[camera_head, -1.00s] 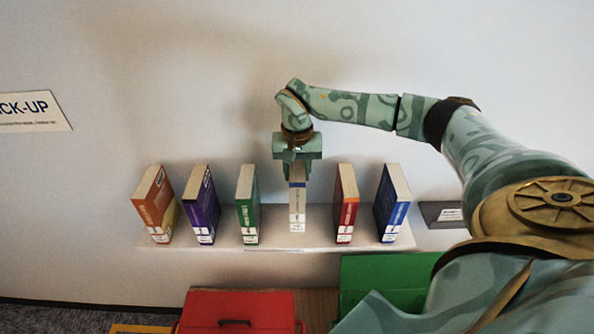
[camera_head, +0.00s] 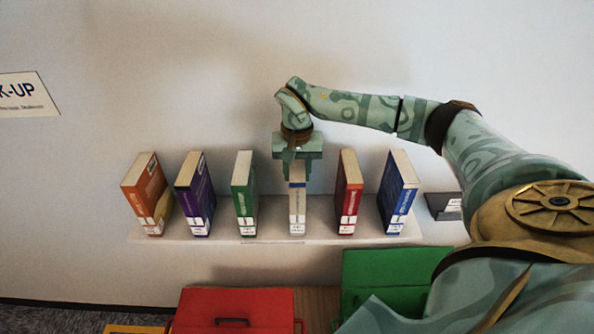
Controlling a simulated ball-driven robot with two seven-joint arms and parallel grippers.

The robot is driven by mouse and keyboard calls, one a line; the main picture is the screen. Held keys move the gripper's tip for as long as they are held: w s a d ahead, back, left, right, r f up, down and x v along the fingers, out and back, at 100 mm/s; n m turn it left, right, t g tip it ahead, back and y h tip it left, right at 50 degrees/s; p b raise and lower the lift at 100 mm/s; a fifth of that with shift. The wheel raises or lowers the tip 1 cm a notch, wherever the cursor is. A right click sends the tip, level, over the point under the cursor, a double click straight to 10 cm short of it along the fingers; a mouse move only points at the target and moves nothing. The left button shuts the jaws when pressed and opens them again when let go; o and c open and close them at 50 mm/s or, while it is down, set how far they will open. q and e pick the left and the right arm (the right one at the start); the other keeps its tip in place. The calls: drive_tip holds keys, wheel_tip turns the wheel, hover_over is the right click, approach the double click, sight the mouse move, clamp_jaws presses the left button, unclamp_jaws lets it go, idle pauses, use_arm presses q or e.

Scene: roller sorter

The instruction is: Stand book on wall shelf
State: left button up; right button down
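A white-grey book (camera_head: 297,208) with a blue band hangs upright under my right gripper (camera_head: 297,172). The gripper is shut on its top. The book is in the gap between a green book (camera_head: 244,195) and a red book (camera_head: 347,194), apart from both. Its lower end shows over the wall shelf (camera_head: 270,228), close to the front edge; I cannot tell whether it touches the shelf. My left gripper is not in view.
An orange book (camera_head: 147,195), a purple book (camera_head: 195,195) and a blue book (camera_head: 398,194) also stand on the shelf. Below are a red case (camera_head: 238,308) and a green box (camera_head: 390,268). A wall sign (camera_head: 25,95) is at left, a small grey holder (camera_head: 444,206) at right.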

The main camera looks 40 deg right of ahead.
drive_tip(key=shift+f, duration=0.35)
idle(0.3)
drive_tip(key=c, duration=0.9)
unclamp_jaws()
wheel_tip(320, 180, up, 16)
drive_tip(key=shift+r+p, duration=0.2)
drive_tip(key=shift+p, duration=0.45)
drive_tip(key=shift+f, duration=0.1)
